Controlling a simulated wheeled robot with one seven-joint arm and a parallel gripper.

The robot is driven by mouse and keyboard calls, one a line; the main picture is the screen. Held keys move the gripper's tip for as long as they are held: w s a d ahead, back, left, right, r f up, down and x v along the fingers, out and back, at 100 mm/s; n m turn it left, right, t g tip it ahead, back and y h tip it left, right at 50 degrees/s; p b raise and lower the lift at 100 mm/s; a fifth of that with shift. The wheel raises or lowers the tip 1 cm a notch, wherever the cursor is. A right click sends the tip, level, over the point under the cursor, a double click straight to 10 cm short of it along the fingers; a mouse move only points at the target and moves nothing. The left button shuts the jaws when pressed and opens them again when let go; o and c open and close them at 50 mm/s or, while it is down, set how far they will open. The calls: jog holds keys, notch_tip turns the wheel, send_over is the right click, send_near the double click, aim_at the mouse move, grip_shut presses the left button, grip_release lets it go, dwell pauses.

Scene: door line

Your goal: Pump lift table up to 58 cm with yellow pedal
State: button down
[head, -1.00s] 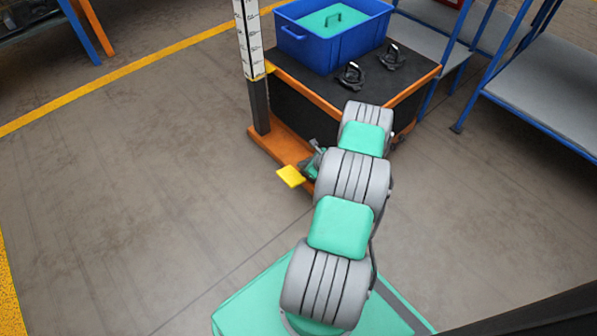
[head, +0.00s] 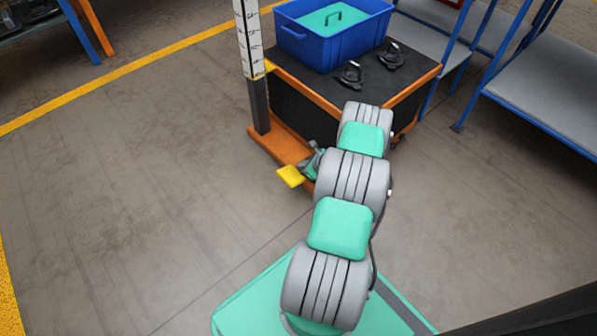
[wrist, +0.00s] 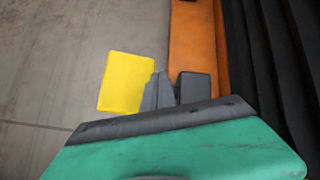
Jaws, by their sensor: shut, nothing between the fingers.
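The lift table has a black top with an orange rim (head: 425,80), a dark folded skirt and an orange base (head: 270,140). Its yellow pedal (head: 290,176) sticks out at the near left of the base; it also shows in the wrist view (wrist: 126,82). A white scale post (head: 248,40) stands at the table's left corner, with a yellow pointer (head: 268,66) near the scale's lower end; the figures are too small to read. My gripper (wrist: 176,92) is shut and empty, just right of the pedal. I cannot tell whether it touches the pedal. My arm hides part of the base.
A blue crate (head: 335,50) with a green lidded item inside and two black clamp-like pieces (head: 351,75) (head: 392,58) sit on the table top. Blue-framed shelves (head: 550,90) stand at the right. The floor to the left is clear, crossed by a yellow line (head: 120,80).

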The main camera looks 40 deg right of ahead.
aim_at(300, 174)
jog(key=shift+s+a+f+b, duration=0.1)
jog(key=shift+a+f+b, duration=0.25)
jog(key=shift+f, duration=0.25)
jog(key=shift+s+a+f+b, duration=0.1)
jog(key=shift+a+f+b, duration=0.1)
jog(key=shift+f+b, duration=0.35)
jog(key=shift+a+f+b, duration=0.3)
jog(key=shift+f, duration=0.35)
dwell(1.5)
jog(key=shift+w+d+r+p, duration=0.1)
jog(key=shift+d+r+p, duration=0.15)
jog(key=shift+r, duration=0.4)
jog(key=shift+d+r+p, duration=0.2)
jog(key=shift+r+p, duration=0.15)
jog(key=shift+r, duration=0.35)
jog(key=shift+w+d+r+p, duration=0.1)
jog(key=shift+d+r+p, duration=0.15)
jog(key=shift+r, duration=0.4)
jog(key=shift+d+r, duration=0.1)
jog(key=shift+d, duration=0.05)
jog(key=r, duration=0.1)
jog(key=d+r+p, duration=0.1)
jog(key=r, duration=0.1)
jog(key=d+r+p, duration=0.1)
jog(key=shift+r, duration=0.4)
